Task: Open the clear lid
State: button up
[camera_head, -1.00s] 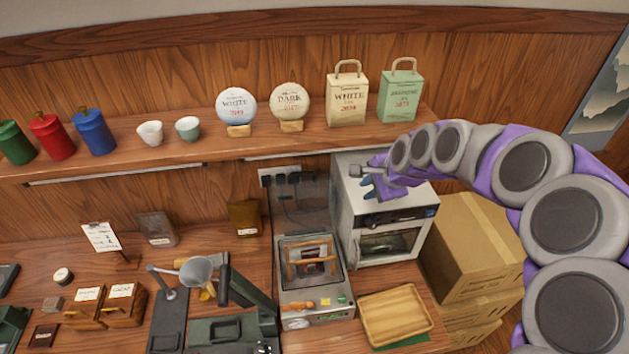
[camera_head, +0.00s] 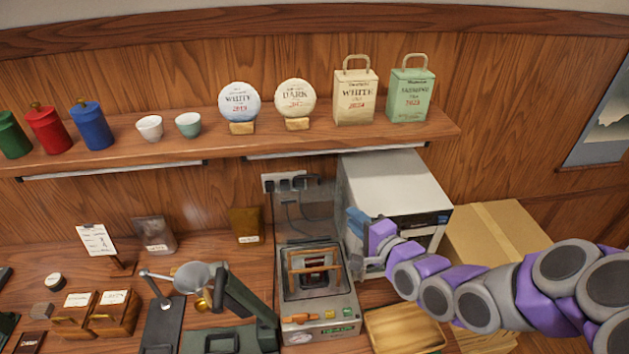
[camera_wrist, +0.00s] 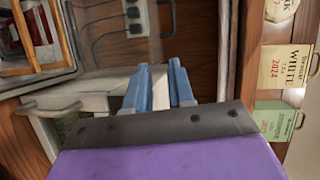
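The clear lid (camera_head: 303,222) shows as a faint see-through panel standing raised at the back of the small grey machine (camera_head: 318,331). The wall cord and sockets show through it. Its outline is hard to make out. My gripper (camera_head: 355,218) is to the right of the lid, in front of the white oven-like box, and appears apart from the lid. In the wrist view, my gripper's two blue fingers (camera_wrist: 160,64) stand a little apart with nothing seen between them. The machine's open chamber (camera_wrist: 35,40) is at the upper left there.
The white box (camera_head: 400,185) stands right of the machine, partly hidden by my arm. A wooden tray (camera_head: 405,330) lies in front of it. Cardboard boxes (camera_head: 495,235) are at the right. The shelf (camera_head: 240,147) with tea packages overhangs behind.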

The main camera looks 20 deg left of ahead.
jog(key=r, duration=0.1)
send_near(314, 190)
jog(key=shift+m+y, duration=0.3)
jog(key=shift+y, duration=0.1)
jog(key=w+a, duration=0.1)
jog(key=a, duration=0.1)
jog(key=w+a+r, duration=0.1)
jog(key=w+a, duration=0.3)
jog(key=shift+a+r, duration=0.3)
jog(key=shift+w+a, duration=0.45)
jog(key=shift+a, duration=0.15)
jog(key=shift+c, duration=0.3)
grip_shut()
jog(key=shift+f, duration=0.1)
